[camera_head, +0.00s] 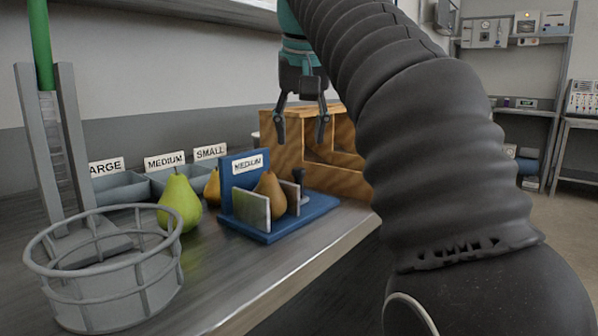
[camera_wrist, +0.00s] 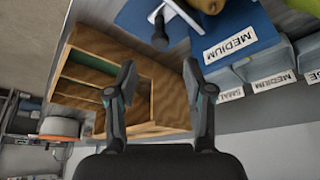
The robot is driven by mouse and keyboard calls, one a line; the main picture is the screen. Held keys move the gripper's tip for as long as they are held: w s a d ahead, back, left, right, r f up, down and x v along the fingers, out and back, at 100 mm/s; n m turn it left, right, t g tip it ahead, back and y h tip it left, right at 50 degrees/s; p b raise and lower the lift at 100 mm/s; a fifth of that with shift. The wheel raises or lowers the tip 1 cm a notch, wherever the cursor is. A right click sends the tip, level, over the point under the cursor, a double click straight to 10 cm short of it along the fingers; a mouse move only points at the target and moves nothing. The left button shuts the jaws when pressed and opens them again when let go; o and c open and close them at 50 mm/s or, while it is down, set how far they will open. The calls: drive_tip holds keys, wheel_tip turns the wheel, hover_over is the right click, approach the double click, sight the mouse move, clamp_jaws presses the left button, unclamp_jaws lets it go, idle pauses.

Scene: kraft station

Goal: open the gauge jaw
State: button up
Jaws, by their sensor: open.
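The blue gauge (camera_head: 282,226) stands on the bench with a MEDIUM label on its back plate. A brown pear (camera_head: 269,194) sits in it between a pale plate (camera_head: 251,211) at the left and another pale plate (camera_head: 291,197) at the right, which I take for the jaw. A dark knob (camera_head: 299,176) stands beside the right plate; it also shows in the wrist view (camera_wrist: 160,30). My gripper (camera_head: 301,128) is open and empty, above and behind the gauge. In the wrist view my gripper (camera_wrist: 160,85) has its fingers apart, with the gauge beyond them.
A wooden compartment box (camera_head: 345,183) stands behind the gauge at the right. A green pear (camera_head: 180,203), a wire basket (camera_head: 105,275) and a grey stand with a green rod (camera_head: 40,45) are at the left. Labelled grey bins (camera_head: 122,190) line the wall.

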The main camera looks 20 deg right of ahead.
sight(299, 169)
drive_tip(key=b+x, duration=0.2)
drive_tip(key=x, duration=0.5)
clamp_jaws()
